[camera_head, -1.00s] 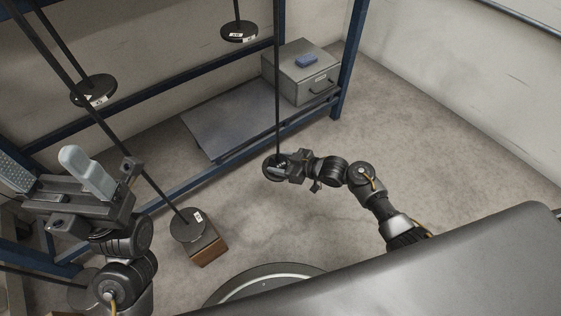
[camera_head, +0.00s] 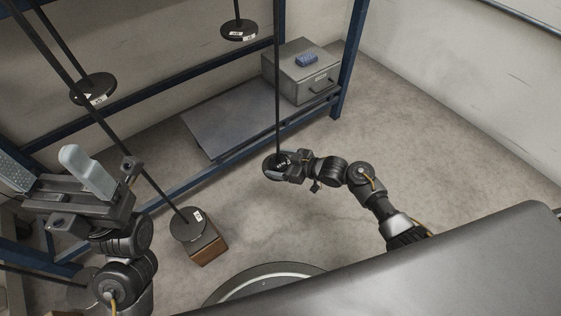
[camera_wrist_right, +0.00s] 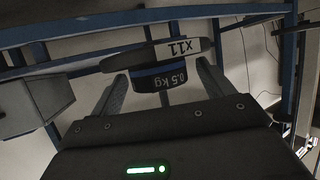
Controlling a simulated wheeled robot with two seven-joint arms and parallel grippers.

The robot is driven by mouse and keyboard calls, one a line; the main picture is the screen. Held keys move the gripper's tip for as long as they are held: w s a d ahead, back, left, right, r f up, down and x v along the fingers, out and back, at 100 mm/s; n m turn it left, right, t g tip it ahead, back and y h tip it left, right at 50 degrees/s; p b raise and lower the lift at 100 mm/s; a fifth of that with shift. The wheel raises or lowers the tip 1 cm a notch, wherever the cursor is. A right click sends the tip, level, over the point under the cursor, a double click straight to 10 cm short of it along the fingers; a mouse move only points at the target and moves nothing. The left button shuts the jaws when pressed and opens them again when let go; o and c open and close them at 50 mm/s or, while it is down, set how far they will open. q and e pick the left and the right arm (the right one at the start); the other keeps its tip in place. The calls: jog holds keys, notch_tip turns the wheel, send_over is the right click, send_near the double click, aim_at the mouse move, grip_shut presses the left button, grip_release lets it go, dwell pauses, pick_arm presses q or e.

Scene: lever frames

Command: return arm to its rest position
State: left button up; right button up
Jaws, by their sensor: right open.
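My right gripper (camera_head: 285,165) is open at a round black weight (camera_head: 270,170) on a long dark rod, low over the floor in the head view. In the right wrist view the weight (camera_wrist_right: 158,50) bears the labels "x11" and "0.5 kg". Its lower part sits between the two spread fingers of the right gripper (camera_wrist_right: 162,85), with a gap on each side. My left gripper (camera_head: 52,172) is at the left of the head view, fingers apart, with nothing seen between them.
Other weights hang on rods: one upper left (camera_head: 93,90), one at the top (camera_head: 238,30). Another (camera_head: 188,225) is over a brown block (camera_head: 207,250). A blue frame (camera_head: 345,75) stands behind, with a grey box (camera_head: 290,75). The floor at right is clear.

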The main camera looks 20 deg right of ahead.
jog(key=shift+p+v, duration=1.1)
jog(key=shift+v, duration=0.05)
jog(key=p+v, duration=0.3)
jog(key=v, duration=0.1)
jog(key=shift+s+d+r+p, duration=0.2)
jog(key=shift+d+p, duration=0.05)
jog(key=shift+p, duration=0.05)
